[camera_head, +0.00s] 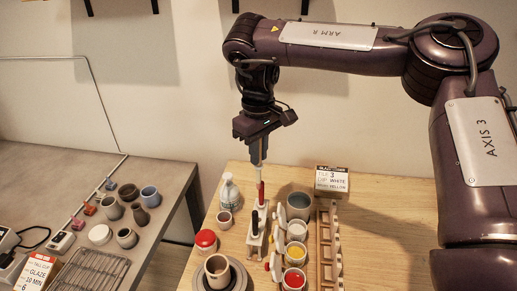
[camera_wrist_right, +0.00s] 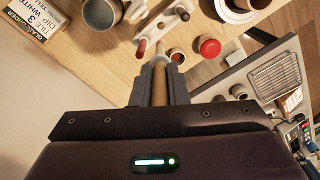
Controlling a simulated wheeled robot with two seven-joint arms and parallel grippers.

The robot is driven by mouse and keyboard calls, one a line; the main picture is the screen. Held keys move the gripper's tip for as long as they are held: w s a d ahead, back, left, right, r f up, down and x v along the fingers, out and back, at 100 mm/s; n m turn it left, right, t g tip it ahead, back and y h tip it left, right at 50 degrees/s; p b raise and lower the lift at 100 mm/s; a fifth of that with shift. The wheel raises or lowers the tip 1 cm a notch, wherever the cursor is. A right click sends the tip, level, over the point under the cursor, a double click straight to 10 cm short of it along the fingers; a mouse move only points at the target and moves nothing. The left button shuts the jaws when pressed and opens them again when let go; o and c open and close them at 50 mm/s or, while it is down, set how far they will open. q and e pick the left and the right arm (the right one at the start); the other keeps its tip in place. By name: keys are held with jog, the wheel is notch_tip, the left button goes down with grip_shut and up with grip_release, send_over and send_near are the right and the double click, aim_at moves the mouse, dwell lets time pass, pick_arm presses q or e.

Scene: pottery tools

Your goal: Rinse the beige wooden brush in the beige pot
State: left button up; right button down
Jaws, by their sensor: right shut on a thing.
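My right gripper (camera_head: 259,158) is above the back of the wooden table, pointing down. It is shut on the beige wooden brush; the brush handle (camera_wrist_right: 160,85) runs between the fingers (camera_wrist_right: 160,72) in the right wrist view. A beige pot (camera_head: 217,269) stands upright on a grey disc at the front left of the table. My left gripper is not in view.
A bottle (camera_head: 229,191), a small cup (camera_head: 225,220) and a red-lidded jar (camera_head: 206,240) stand left of the stand. A grey pot (camera_head: 299,205), glaze cups (camera_head: 294,278) and a wooden rack (camera_head: 328,245) stand to its right. The table's right side is clear.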

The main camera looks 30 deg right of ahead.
jog(key=n, duration=0.1)
jog(key=n+p, duration=0.1)
jog(key=shift+w+d+f+n, duration=0.15)
jog(key=shift+w+d+n, duration=0.15)
jog(key=shift+d, duration=0.05)
jog(key=d+f+n+p, duration=0.4)
jog(key=d+n, duration=0.3)
jog(key=n, duration=0.5)
jog(key=d+f+n+p, duration=0.3)
jog(key=d+n, duration=0.4)
jog(key=n, duration=0.5)
notch_tip(320, 180, down, 9)
jog(key=b, duration=0.3)
jog(key=shift+f, duration=0.2)
jog(key=shift+w, duration=0.1)
